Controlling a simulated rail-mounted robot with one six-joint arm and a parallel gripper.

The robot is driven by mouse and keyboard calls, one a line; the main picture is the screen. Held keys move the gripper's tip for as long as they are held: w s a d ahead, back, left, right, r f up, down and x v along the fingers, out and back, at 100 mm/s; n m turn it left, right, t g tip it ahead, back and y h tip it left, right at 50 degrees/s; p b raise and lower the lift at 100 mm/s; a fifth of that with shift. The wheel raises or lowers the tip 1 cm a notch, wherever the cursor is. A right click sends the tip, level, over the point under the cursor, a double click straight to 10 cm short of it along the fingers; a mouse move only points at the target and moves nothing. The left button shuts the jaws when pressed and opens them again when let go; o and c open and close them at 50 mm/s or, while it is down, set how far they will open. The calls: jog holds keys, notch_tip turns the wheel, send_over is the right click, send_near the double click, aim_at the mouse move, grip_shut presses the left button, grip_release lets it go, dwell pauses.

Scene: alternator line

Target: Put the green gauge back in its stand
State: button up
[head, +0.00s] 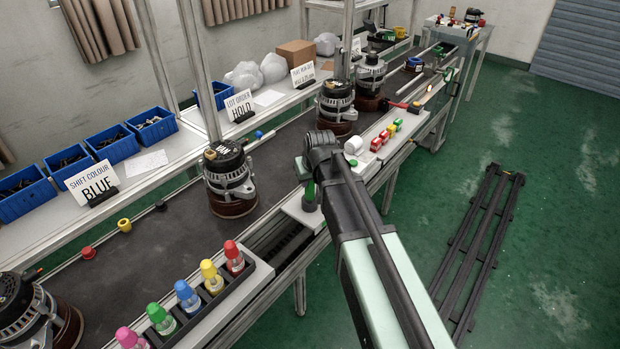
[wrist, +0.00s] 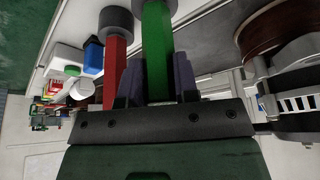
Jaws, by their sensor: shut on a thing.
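In the wrist view the green gauge (wrist: 157,50) stands between the two dark fingers of my gripper (wrist: 159,78), which is shut on it. A dark round end of the gauge shows at the top of that view. A red gauge (wrist: 116,68) with a grey round end is close beside it, outside the fingers. In the head view my gripper (head: 312,178) points down over the white ledge on the near side of the conveyor, and a little of the green gauge (head: 310,190) shows under it. I cannot make out the stand; my arm hides part of that ledge.
A rack of colour-capped bottles (head: 213,300) stands on the near ledge to the left. An alternator (head: 229,177) sits on the dark conveyor (head: 160,240) beside my gripper. Small red, green and yellow blocks (head: 386,135) and a white roll (head: 353,146) lie on the ledge beyond.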

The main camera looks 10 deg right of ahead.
jog(key=o, duration=0.9)
jog(key=p+v, duration=1)
jog(key=shift+s+r, duration=0.25)
jog(key=shift+r, duration=0.1)
